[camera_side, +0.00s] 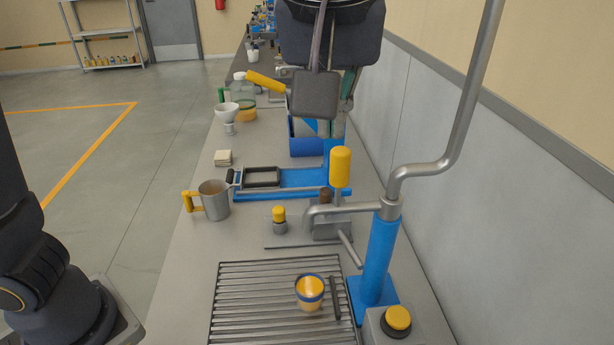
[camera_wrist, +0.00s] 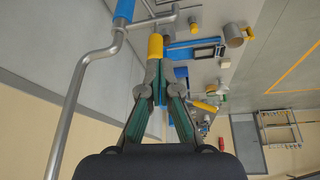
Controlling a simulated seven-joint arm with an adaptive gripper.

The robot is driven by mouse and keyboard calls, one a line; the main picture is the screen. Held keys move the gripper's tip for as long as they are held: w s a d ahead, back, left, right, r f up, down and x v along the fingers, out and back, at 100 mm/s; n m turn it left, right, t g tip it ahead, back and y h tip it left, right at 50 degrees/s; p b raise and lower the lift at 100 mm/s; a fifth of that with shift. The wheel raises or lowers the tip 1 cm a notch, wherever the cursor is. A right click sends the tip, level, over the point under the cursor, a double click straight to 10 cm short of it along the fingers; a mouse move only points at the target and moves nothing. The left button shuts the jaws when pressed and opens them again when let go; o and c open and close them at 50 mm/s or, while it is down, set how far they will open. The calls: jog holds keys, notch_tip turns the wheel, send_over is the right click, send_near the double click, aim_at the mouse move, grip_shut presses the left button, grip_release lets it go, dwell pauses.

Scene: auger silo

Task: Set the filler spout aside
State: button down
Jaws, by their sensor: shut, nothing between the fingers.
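The filler spout (camera_side: 345,208) is a grey metal arm reaching left from the blue post (camera_side: 378,255), with a bent pipe rising behind it. An upright yellow handle (camera_side: 340,167) stands beside the spout, on a grey stem. The spout arm also shows at the top of the wrist view (camera_wrist: 147,21), with the yellow handle (camera_wrist: 155,46) below it. My gripper (camera_wrist: 160,63) is shut and empty, its fingertips close to the yellow handle; I cannot tell whether they touch it. In the side view my gripper is partly hidden behind a grey square part with a yellow handle.
A blue-rimmed cup (camera_side: 309,295) with yellow-orange contents stands on the slatted grate (camera_side: 245,300). A metal mug (camera_side: 213,200), a small yellow-topped piece (camera_side: 279,220) and a blue-framed tray (camera_side: 300,180) stand left of the spout. A yellow button (camera_side: 398,318) is in front.

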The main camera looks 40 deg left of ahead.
jog(key=shift+s+d+f+m, duration=0.2)
jog(key=shift+s+d+f, duration=0.1)
jog(key=shift+d, duration=0.2)
jog(key=shift+s+d+f+m, duration=0.2)
jog(key=shift+s+d+f, duration=0.1)
jog(key=shift+d, duration=0.15)
send_over(337, 188)
jog(key=s+d, duration=0.1)
jog(key=s, duration=0.1)
notch_tip(337, 188, down, 9)
jog(key=shift+w+d, duration=0.15)
jog(key=shift+f, duration=0.1)
